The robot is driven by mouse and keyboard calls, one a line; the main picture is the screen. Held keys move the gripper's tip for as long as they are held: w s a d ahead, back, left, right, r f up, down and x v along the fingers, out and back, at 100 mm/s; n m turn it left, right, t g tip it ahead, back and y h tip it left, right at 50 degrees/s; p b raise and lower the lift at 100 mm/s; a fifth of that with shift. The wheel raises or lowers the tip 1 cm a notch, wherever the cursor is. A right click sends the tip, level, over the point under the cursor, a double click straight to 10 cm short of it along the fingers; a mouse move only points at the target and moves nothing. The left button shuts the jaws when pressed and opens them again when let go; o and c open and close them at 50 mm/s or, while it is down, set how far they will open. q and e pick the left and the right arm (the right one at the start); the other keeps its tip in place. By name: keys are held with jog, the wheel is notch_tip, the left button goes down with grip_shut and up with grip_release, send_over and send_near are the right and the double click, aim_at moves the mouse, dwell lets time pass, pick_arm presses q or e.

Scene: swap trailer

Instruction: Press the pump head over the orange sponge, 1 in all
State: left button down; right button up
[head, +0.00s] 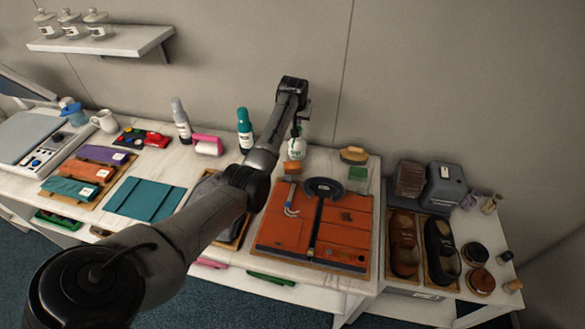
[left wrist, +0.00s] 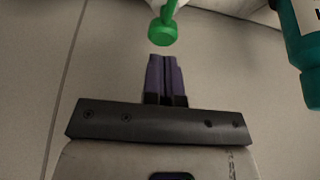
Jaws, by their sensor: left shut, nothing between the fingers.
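A white pump bottle (head: 297,149) stands on the bench in the head view. A small orange sponge (head: 292,167) lies just in front of its base. In the left wrist view the green pump head (left wrist: 162,32) is just beyond my fingertips, with a small gap visible between them. My left gripper (head: 298,124) is shut and empty, pointing down above the bottle; its closed fingers show in the left wrist view (left wrist: 165,62). The arm's end partly hides the pump head in the head view. My right gripper is not in view.
A teal bottle (head: 245,128) stands left of the pump bottle and shows in the left wrist view (left wrist: 303,45). A wooden brush (head: 354,154) and green block (head: 357,173) are to the right. An orange board (head: 280,228) lies in front.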

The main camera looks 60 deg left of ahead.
pick_arm(q)
jog(key=shift+f, duration=0.2)
jog(key=shift+f+b, duration=0.45)
jog(key=shift+f, duration=1)
jog(key=shift+r, duration=0.1)
jog(key=shift+r+p, duration=0.8)
jog(key=shift+p, duration=0.1)
jog(key=shift+r, duration=0.7)
jog(key=shift+r, duration=3)
